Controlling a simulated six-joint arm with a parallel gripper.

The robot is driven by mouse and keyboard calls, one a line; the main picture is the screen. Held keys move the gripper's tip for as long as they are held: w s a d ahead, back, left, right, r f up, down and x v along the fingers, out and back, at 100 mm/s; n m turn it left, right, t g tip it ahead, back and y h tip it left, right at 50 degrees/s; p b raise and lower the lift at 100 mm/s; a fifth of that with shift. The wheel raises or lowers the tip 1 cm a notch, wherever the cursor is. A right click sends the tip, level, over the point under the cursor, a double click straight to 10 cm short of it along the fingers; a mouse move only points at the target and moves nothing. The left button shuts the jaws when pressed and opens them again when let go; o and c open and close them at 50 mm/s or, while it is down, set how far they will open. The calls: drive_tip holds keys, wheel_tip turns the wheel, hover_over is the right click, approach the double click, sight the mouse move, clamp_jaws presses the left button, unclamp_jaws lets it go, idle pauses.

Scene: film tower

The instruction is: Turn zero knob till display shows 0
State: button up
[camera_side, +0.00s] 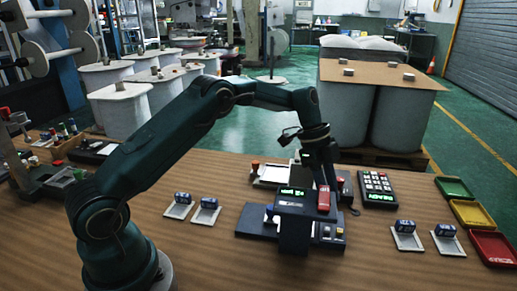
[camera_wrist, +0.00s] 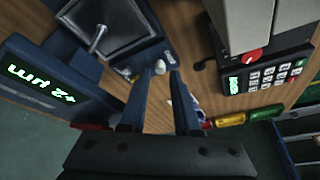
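A dark blue gauge (camera_side: 285,205) stands on the wooden bench in the side view, with a green lit display too small to read there. In the wrist view the display (camera_wrist: 38,80) is at the left and appears to read +2 µm. A small pale knob (camera_wrist: 160,67) shows between the far ends of my fingers; I cannot tell for sure that it is the zero knob. My gripper (camera_wrist: 164,76) has its fingers apart, with a gap between them and the knob near the tips. Contact cannot be made out. In the side view my gripper (camera_side: 325,184) points down at the gauge's right part.
A keypad unit (camera_side: 377,188) stands right of the gauge. Green, yellow and red trays (camera_side: 472,214) line the right edge. Small blue items on pale plates (camera_side: 407,236) sit on both sides of the gauge. The bench front is clear.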

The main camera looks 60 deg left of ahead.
drive_tip(key=v, duration=0.3)
drive_tip(key=shift+r, duration=0.1)
drive_tip(key=s+r+n+t, duration=0.1)
drive_tip(key=r+n, duration=0.1)
drive_tip(key=r, duration=0.1)
drive_tip(key=s+d+r+n+t+y, duration=0.1)
drive_tip(key=s+r+n, duration=0.1)
drive_tip(key=r, duration=0.1)
drive_tip(key=s+d+r+n+t+y, duration=0.1)
drive_tip(key=s+r+n, duration=0.1)
drive_tip(key=r, duration=0.2)
drive_tip(key=shift+d+n, duration=0.2)
drive_tip(key=shift+n, duration=0.1)
drive_tip(key=s+a+n+t+y, duration=0.1)
drive_tip(key=s+n, duration=0.7)
drive_tip(key=s, duration=1.2)
drive_tip(key=shift+f+n+t+y, duration=0.2)
drive_tip(key=shift+n+t+y, duration=0.15)
drive_tip(key=shift+y, duration=0.25)
drive_tip(key=shift+a, duration=0.15)
